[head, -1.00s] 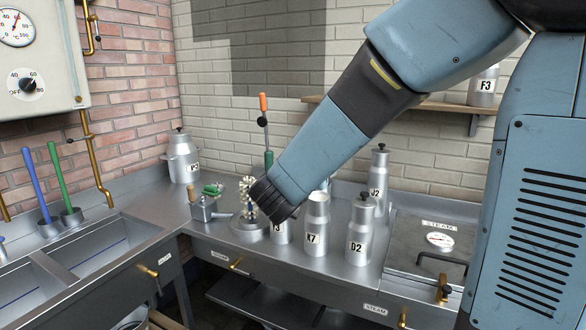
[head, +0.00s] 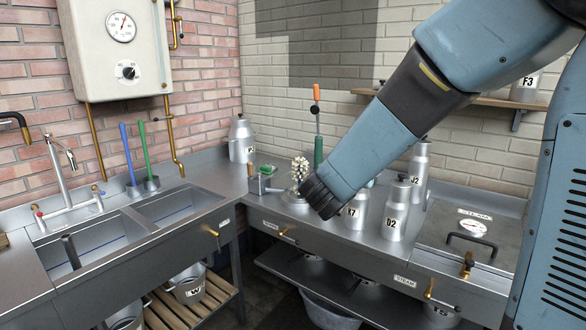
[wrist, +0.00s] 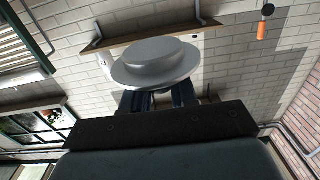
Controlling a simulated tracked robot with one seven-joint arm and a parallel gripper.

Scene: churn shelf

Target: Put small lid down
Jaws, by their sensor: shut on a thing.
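The small lid (wrist: 155,62) is a pale grey metal disc with a raised round middle, seen close up in the wrist view. My gripper (wrist: 160,98) is shut on it, with the dark fingers at the lid's near edge. In the head view my dark wrist is in front of the counter, left of the churn K7 (head: 354,214). The fingers and lid cannot be made out there. K7 shows no knob on top, unlike the lidded churn D2 (head: 396,212) beside it.
The steel counter holds a whisk-like brush (head: 299,170), a small metal box with a green item (head: 264,182), a churn at the back left (head: 241,140) and a steam unit (head: 470,240). A double sink (head: 120,232) is at left. A shelf (head: 450,97) hangs above.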

